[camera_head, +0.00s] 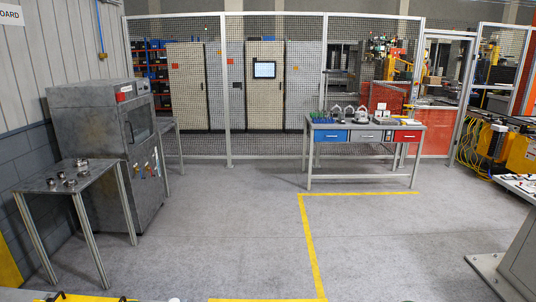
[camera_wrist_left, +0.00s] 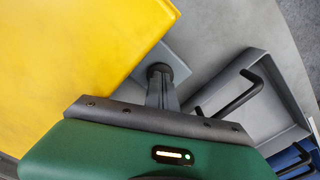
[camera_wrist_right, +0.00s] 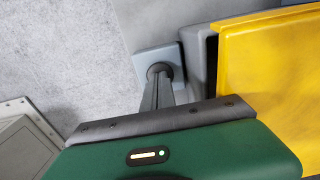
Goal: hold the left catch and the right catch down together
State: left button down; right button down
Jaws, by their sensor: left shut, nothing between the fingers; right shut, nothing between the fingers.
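In the left wrist view, a small blue-grey square pad (camera_wrist_left: 181,60), which looks like the left catch, sits beside a large yellow block. My left gripper (camera_wrist_left: 160,72) is shut and empty, its dark fingertips over this pad. In the right wrist view, a similar blue-grey pad (camera_wrist_right: 145,63), which looks like the right catch, sits beside a yellow block. My right gripper (camera_wrist_right: 160,72) is shut and empty, its fingertips over that pad. The fingers partly hide both pads. I cannot tell whether either tip presses its pad or whether either pad is down.
Yellow blocks fill the left wrist view's upper left (camera_wrist_left: 70,50) and the right wrist view's right side (camera_wrist_right: 270,60). A grey drawer-like part with a black handle (camera_wrist_left: 240,98) is near my left gripper. In the head view, a workbench (camera_head: 365,127) stands far off across open floor.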

pick_arm(q)
jog(key=shift+s+f, duration=0.2)
pick_arm(e)
jog(key=shift+s+f, duration=0.15)
jog(key=shift+f, duration=0.05)
pick_arm(q)
jog(key=r, duration=0.7)
jog(key=shift+w+r, duration=0.15)
jog(key=shift+w, duration=0.05)
pick_arm(e)
jog(key=shift+a, duration=0.1)
jog(key=shift+r, duration=3.6)
pick_arm(q)
jog(key=shift+w, duration=0.1)
